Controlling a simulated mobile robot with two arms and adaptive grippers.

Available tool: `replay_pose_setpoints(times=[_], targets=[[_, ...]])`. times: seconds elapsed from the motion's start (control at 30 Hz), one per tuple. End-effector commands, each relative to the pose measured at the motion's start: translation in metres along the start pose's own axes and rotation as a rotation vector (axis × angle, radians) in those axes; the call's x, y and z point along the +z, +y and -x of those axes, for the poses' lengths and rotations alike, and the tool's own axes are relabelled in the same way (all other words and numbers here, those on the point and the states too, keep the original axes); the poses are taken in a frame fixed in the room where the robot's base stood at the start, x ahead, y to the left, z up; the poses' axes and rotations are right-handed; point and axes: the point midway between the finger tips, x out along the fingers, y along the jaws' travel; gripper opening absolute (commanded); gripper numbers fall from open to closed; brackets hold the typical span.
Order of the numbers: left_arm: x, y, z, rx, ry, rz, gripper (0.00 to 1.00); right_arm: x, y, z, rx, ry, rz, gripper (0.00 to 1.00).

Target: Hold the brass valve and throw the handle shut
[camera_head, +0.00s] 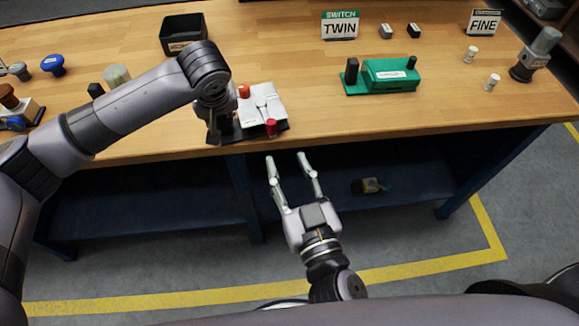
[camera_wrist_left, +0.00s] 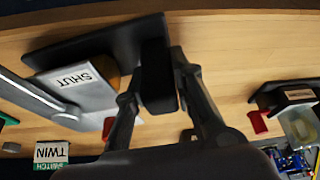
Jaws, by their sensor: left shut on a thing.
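The valve unit has a pale grey body (camera_head: 264,100) with red parts and a black base (camera_head: 277,133) near the table's front edge. In the left wrist view its pale plate (camera_wrist_left: 90,92) reads SHUT, and a grey bar (camera_wrist_left: 30,94) runs across it. A bit of brass (camera_wrist_left: 108,70) shows, mostly hidden behind a black upright block (camera_wrist_left: 156,75). My left gripper (camera_head: 220,125) is at the unit's left end; in the left wrist view its fingers (camera_wrist_left: 155,95) are closed about that black block. My right gripper (camera_head: 289,160) is open and empty, in front of the table edge.
A green device (camera_head: 385,76) stands right of the valve, near a TWIN sign (camera_head: 340,25). A black bin (camera_head: 183,33) is behind my left arm. A FINE sign (camera_head: 484,21) and several small parts are at the right. The table between valve and green device is clear.

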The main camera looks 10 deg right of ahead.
Motion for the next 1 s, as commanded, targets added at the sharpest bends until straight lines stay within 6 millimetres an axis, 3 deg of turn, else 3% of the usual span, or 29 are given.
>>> replay_pose_setpoints(times=[0.2, 0.23, 0.53, 0.87, 1.0], targets=[[0.000, -0.003, -0.002, -0.008, -0.001, 0.002, 0.00, 0.000, 0.000, 0.000, 0.000, 0.000, 0.000, 0.38], [0.000, -0.003, -0.002, -0.008, -0.001, 0.002, 0.25, 0.000, 0.000, 0.000, 0.000, 0.000, 0.000, 0.38], [0.000, -0.001, -0.001, -0.004, 0.000, 0.001, 0.45, 0.000, 0.000, 0.000, 0.000, 0.000, 0.000, 0.38], [0.000, 0.000, 0.002, 0.000, 0.001, 0.000, 0.46, 0.000, 0.000, 0.000, 0.000, 0.000, 0.000, 0.38], [-0.001, 0.001, 0.015, 0.003, 0.001, 0.000, 0.46, 0.000, 0.000, 0.000, 0.000, 0.000, 0.000, 0.38]])
